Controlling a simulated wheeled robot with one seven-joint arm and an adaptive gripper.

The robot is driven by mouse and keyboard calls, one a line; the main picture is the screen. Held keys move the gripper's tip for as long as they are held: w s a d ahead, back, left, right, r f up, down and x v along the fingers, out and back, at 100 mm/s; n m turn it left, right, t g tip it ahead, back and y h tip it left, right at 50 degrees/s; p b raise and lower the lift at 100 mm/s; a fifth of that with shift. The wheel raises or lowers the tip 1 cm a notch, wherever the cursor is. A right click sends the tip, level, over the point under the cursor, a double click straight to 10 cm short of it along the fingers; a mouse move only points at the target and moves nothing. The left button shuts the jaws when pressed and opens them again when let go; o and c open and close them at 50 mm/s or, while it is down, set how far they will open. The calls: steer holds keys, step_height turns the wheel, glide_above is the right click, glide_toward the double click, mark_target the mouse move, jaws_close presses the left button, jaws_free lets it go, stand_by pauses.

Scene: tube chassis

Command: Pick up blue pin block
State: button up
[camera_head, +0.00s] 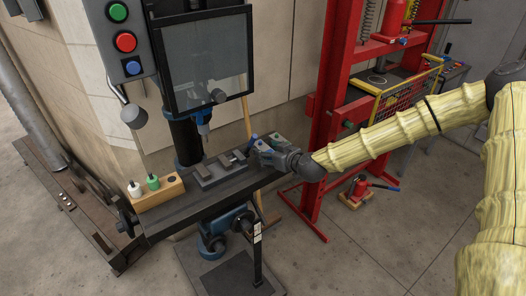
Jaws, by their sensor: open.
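My gripper (258,148) is at the right end of the dark drill-press table (160,224), low over it. Its jaws are open, though its fingers are small and partly hidden from this angle. A small blue piece (252,137) shows right beside the fingers, possibly the blue pin block. I cannot tell whether the fingers touch it. A wooden block (160,198) stands at the left end of the table, with a white pin (135,189), a green pin (153,182) and a dark round spot that looks like an empty hole.
A grey vise (212,175) lies mid-table, left of my gripper, under the drill chuck (203,122). A clear guard (206,62) hangs above it. A red press frame (322,110) stands close to the right. A red jack (358,188) sits on the floor.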

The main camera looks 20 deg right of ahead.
steer(key=shift+w+a+f, duration=0.2)
steer(key=shift+w+f, duration=0.05)
steer(key=shift+w, duration=0.25)
steer(key=c, duration=1.2)
steer(key=shift+r, duration=0.15)
